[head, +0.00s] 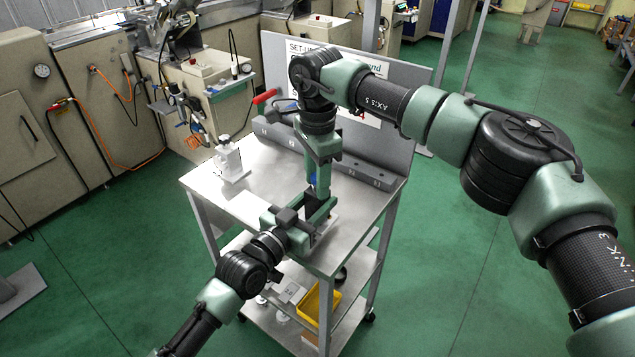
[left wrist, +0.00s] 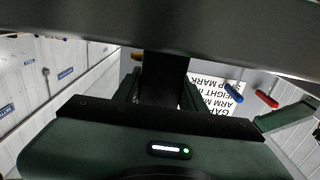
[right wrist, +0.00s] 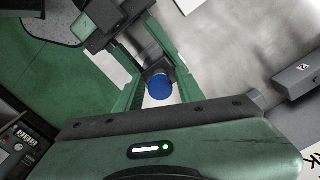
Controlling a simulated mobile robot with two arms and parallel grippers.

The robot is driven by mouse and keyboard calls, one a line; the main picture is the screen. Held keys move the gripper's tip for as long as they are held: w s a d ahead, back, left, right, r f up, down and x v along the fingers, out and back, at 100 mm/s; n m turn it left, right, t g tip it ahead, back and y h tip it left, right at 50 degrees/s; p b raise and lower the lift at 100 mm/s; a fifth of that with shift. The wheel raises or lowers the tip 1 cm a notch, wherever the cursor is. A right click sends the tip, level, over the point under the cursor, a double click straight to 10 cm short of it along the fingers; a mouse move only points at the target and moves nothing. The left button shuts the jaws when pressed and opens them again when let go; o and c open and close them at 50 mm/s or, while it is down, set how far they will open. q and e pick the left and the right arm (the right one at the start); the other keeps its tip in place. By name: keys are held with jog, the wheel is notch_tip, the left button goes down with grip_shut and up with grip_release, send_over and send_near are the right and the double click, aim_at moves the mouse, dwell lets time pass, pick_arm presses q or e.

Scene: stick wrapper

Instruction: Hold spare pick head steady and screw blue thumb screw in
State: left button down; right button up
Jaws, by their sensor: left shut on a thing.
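The blue thumb screw (right wrist: 160,88) shows in the right wrist view between the fingers of my right gripper (right wrist: 158,80), with narrow gaps beside it. My right gripper (head: 318,190) points down over the cart and looks open around the screw. A dark piece, apparently the spare pick head (left wrist: 163,80), sits between the fingers of my left gripper (left wrist: 165,95). The left gripper (head: 318,213) is shut on it, low over the cart top. The screw's thread and the joint are hidden.
A yellow bin (head: 318,303) is on the lower shelf.

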jog(key=n, duration=0.3)
jog(key=shift+f+n, duration=0.25)
jog(key=shift+n, duration=0.05)
jog(key=n, duration=0.4)
jog(key=shift+n, duration=0.4)
jog(key=n, duration=0.4)
jog(key=shift+n, duration=0.4)
jog(key=n, duration=0.3)
jog(key=shift+n, duration=0.3)
